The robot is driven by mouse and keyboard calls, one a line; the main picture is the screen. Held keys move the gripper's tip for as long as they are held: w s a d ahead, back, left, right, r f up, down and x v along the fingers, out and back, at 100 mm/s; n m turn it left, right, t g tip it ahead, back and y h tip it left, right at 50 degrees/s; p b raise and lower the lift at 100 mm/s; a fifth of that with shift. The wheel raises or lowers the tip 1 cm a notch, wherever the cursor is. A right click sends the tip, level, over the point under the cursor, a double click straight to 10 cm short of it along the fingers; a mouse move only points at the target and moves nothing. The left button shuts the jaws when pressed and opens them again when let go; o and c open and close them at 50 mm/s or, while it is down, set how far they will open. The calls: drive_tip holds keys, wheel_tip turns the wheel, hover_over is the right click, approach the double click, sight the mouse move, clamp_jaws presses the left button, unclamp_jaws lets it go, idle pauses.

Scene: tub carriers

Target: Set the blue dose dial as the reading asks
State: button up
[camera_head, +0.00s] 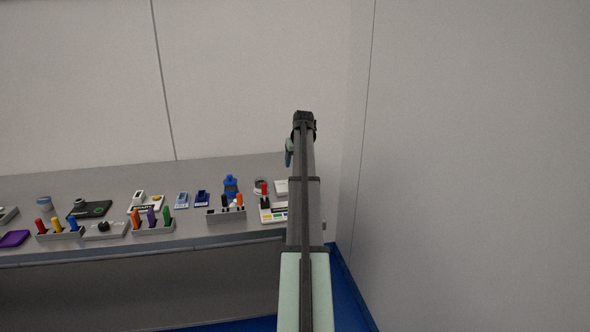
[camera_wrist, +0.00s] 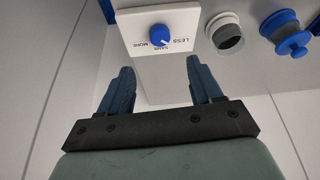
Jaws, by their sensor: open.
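The blue dose dial (camera_wrist: 159,35) sits on a white plate (camera_wrist: 188,22) in the wrist view. The plate is printed LESS, SAME and MORE. A small pale mark shows on the dial's lower edge, on the side of the words; which word it points at is too small to tell. My gripper (camera_wrist: 160,74) is open and empty, its two blue fingers spread just short of the plate and apart from the dial. In the head view my arm hides most of the gripper, and the dial cannot be made out. No reading can be made out clearly.
Beside the plate in the wrist view are a grey-and-white round container (camera_wrist: 225,34) and a blue lidded container (camera_wrist: 287,36). In the head view the bench holds a panel with coloured patches (camera_head: 273,215), a blue bottle (camera_head: 231,187) and several tool racks (camera_head: 226,215). A wall stands at right.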

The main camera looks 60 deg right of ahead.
drive_tip(key=shift+v, duration=1)
drive_tip(key=shift+f, duration=0.1)
